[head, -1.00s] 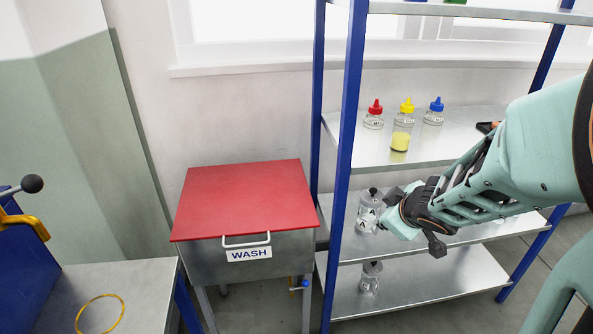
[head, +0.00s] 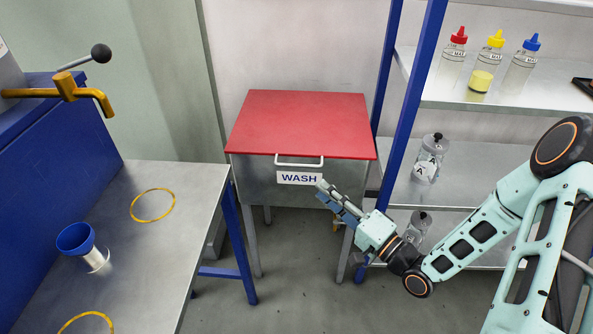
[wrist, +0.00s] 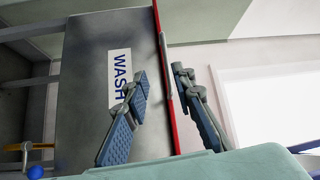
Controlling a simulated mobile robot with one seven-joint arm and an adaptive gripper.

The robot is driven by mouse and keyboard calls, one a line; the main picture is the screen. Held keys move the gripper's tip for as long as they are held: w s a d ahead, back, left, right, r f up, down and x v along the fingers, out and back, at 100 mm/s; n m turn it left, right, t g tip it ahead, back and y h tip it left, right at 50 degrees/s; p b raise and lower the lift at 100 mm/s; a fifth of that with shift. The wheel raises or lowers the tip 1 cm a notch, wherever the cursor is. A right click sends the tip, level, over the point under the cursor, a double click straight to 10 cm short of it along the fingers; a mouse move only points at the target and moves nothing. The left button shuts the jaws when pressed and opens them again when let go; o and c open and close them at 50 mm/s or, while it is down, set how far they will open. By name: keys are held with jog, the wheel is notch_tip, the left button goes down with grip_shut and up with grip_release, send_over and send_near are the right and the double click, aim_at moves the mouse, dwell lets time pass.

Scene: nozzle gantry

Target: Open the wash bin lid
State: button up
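The wash bin (head: 262,182) is a grey metal box on legs with a flat red lid (head: 302,122), which lies shut. A pale bar handle (head: 300,165) is at the lid's front edge, above the WASH label (head: 299,178). My gripper (head: 321,190) is in front of the bin, just below and right of the handle. In the wrist view my gripper (wrist: 160,76) is open and empty, one finger on each side of the line of the red lid edge (wrist: 171,110). The handle (wrist: 165,66) appears between the fingertips, apart from them. The lid's top is seen nearly edge-on there.
A metal table (head: 180,230) with yellow rings and a blue-topped cup (head: 76,238) stands at the left. A blue-posted shelf (head: 412,85) with bottles and jars stands close on the right, beside my arm. The floor before the bin is clear.

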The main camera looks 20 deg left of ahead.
aim_at(299, 166)
jog(key=shift+m, duration=0.3)
jog(key=x, duration=0.3)
jog(key=b+x, duration=0.1)
jog(key=x, duration=0.3)
jog(key=r+x, duration=0.1)
jog(key=x, duration=0.2)
jog(key=shift+w+a, duration=0.25)
jog(key=shift+w, duration=0.05)
jog(key=shift+c, duration=0.4)
grip_shut()
